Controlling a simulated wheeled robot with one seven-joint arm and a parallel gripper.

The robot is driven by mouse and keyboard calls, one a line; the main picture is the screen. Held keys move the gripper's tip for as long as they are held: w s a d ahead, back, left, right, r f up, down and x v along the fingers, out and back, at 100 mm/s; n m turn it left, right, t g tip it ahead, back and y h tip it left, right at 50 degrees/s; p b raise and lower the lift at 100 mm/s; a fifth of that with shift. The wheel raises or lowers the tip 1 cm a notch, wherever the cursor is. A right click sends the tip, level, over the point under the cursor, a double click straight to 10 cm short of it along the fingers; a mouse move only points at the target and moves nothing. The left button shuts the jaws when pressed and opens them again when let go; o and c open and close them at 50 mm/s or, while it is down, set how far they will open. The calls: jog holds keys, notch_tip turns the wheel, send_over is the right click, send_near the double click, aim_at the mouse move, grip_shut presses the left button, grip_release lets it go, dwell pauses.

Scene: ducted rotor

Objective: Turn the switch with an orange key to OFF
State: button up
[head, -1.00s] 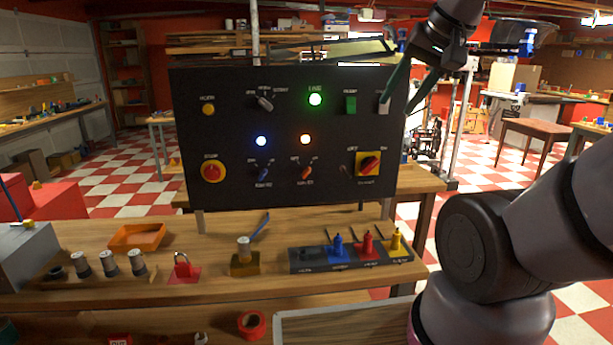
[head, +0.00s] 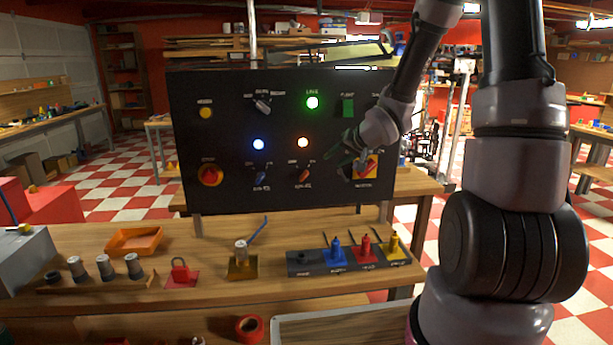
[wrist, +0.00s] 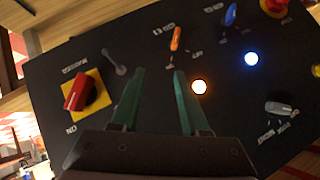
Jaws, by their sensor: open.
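The switch with an orange key (head: 304,175) sits low on the black panel, right of the blue-key switch (head: 262,178), under a lit orange lamp (head: 303,142). In the wrist view the orange key (wrist: 176,39) lies ahead of the fingertips, slanted slightly from the panel's lettering; its label is too small to read surely. My gripper (head: 341,150) is in front of the panel, right of the orange key and apart from it. In the wrist view my gripper (wrist: 158,74) has its two green fingers spread with nothing between them.
A red rotary switch on a yellow plate (wrist: 80,90) is left of the fingers in the wrist view. The panel also carries a green button (head: 348,108), a grey selector (head: 263,106) and a red stop button (head: 210,174). Plugs and a padlock (head: 181,273) lie on the bench below.

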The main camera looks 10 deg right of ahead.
aim_at(308, 174)
jog(key=w+a+f+y, duration=0.1)
jog(key=w+a+f, duration=0.3)
jog(key=w+a+f+y, duration=0.1)
jog(key=w+a+f, duration=0.2)
jog(key=w+f, duration=0.1)
jog(key=shift+w+a, duration=0.1)
jog(key=shift+a, duration=0.25)
grip_shut()
